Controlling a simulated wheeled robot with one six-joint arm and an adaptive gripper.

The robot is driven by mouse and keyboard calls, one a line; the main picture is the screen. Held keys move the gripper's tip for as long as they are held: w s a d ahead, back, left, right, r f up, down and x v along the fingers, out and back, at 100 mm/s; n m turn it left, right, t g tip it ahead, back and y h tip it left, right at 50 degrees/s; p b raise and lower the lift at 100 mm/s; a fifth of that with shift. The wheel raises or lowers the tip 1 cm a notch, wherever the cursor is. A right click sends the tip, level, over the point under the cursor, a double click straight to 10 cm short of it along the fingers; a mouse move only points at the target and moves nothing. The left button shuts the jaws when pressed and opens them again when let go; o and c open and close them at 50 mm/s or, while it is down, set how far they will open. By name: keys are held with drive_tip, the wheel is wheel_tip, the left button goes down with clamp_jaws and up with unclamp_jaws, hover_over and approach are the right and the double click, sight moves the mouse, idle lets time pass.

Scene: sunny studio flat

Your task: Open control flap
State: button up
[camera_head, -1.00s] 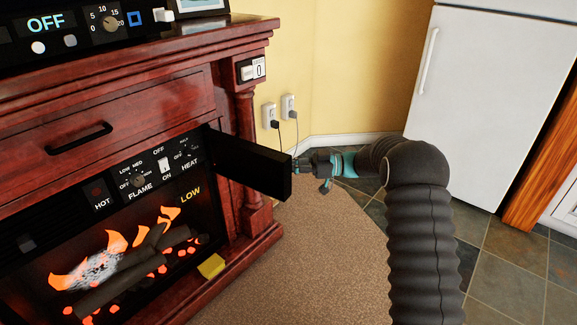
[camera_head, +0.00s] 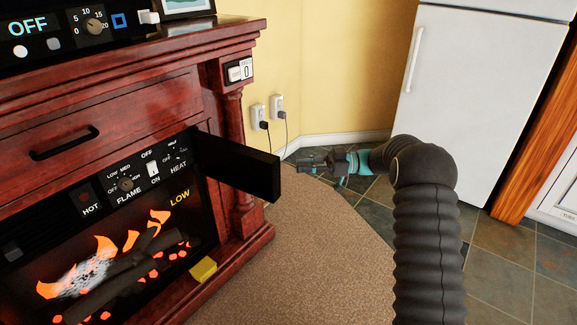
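The control flap (camera_head: 238,168) is a black panel on the front of the electric fireplace. It stands swung out to the right, and the control panel (camera_head: 142,180) with its FLAME and HEAT knobs and ON/OFF switch shows uncovered. My gripper (camera_head: 298,160) is just right of the flap's free end, with a small gap that looks clear of it. The fingers are small and dark against the floor, so I cannot tell how far apart they are.
The red wooden fireplace surround (camera_head: 110,95) fills the left, with a drawer handle (camera_head: 64,143) above the panel. A yellow block (camera_head: 203,269) lies at its base. Wall outlets (camera_head: 268,110) with plugged cords are behind my gripper. A white fridge (camera_head: 465,95) stands right. Carpet in front is clear.

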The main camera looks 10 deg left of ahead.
drive_tip(key=shift+w+d, duration=0.2)
drive_tip(key=shift+d, duration=0.8)
drive_tip(key=shift+w+d, duration=0.2)
drive_tip(key=shift+d, duration=0.8)
